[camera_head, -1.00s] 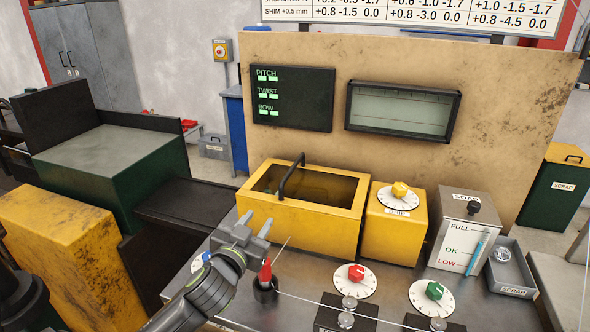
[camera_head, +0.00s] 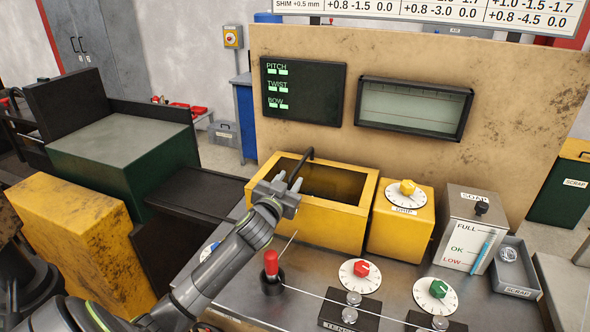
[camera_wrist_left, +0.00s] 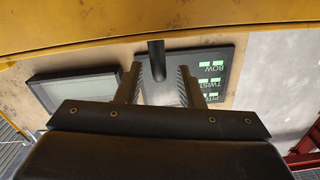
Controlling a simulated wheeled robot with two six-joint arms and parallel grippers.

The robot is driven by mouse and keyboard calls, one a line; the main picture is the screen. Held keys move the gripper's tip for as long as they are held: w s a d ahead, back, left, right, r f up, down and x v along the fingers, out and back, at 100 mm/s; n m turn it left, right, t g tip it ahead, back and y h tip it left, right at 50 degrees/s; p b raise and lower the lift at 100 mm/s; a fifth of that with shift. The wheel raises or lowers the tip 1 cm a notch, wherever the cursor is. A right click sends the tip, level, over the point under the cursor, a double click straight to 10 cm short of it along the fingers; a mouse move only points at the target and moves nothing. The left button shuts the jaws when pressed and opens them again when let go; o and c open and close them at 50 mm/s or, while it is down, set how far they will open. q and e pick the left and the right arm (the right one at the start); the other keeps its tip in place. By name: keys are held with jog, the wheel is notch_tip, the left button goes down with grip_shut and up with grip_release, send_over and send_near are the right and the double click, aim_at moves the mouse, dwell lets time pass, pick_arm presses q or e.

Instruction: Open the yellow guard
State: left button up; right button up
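The yellow guard (camera_head: 335,218) is a box with a dark window in its sloping top, and it stands closed at the middle of the bench. Its black bar handle (camera_head: 309,154) arches over the top; its near part is hidden by my left gripper. My left gripper (camera_head: 289,181) is at the guard's front left edge, with its fingers apart. In the left wrist view, the handle (camera_wrist_left: 157,62) shows between the two open fingers (camera_wrist_left: 158,84), with a gap on both sides. The guard's yellow edge (camera_wrist_left: 150,28) crosses the top there. My right gripper is out of view.
Right of the guard are a yellow box with a dial (camera_head: 407,193), a soap box (camera_head: 465,235) and a scrap tray (camera_head: 516,272). A red-topped lever (camera_head: 271,264) stands below my left gripper. Red (camera_head: 361,270) and green (camera_head: 437,289) dials sit at the front.

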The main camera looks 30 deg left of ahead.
pick_arm(q)
jog(key=shift+p+x, duration=0.4)
jog(key=shift+x, duration=2.05)
grip_shut()
